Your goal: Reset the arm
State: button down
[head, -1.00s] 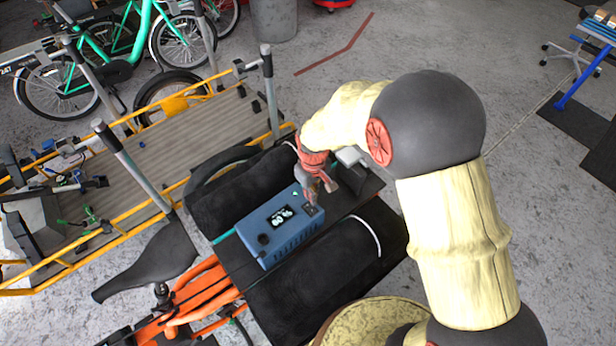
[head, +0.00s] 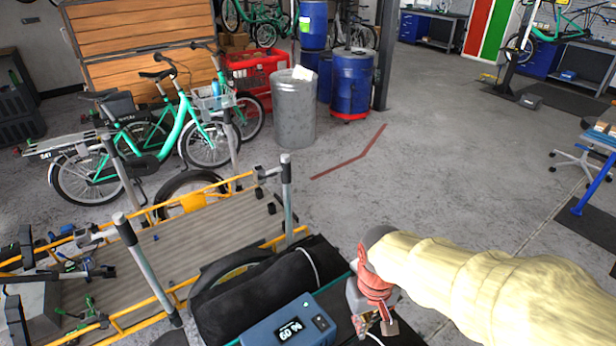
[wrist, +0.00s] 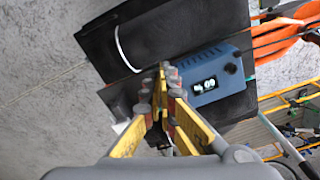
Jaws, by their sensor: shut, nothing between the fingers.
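My gripper (head: 377,325) is in the lower middle of the head view, just right of a blue box with a lit display (head: 291,330). In the wrist view my gripper (wrist: 165,68) is shut with its fingertips together and nothing between them. The blue box also shows in the wrist view (wrist: 218,62), just right of the fingertips. I cannot tell whether the fingertips touch anything below them. My arm, in a pale yellow cover, reaches in from the right of the head view.
A black bag (head: 262,297) lies beside the box. A cargo bike bed with yellow rails (head: 110,322) and upright grey posts (head: 287,195) stands to the left. Green bikes (head: 170,140), a grey bin (head: 294,112) and blue barrels (head: 351,85) stand behind. The floor at centre right is clear.

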jog(key=s+d+r+m+t, duration=0.1)
jog(key=s+d+r+t, duration=0.1)
jog(key=r, duration=0.5)
jog(key=s+d+r+m+t, duration=0.1)
jog(key=s+d+r+t, duration=0.2)
jog(key=r, duration=0.5)
jog(key=shift+s+d+m, duration=0.3)
jog(key=shift+s+d, duration=0.6)
jog(key=shift+s, duration=0.2)
jog(key=shift+a, duration=0.1)
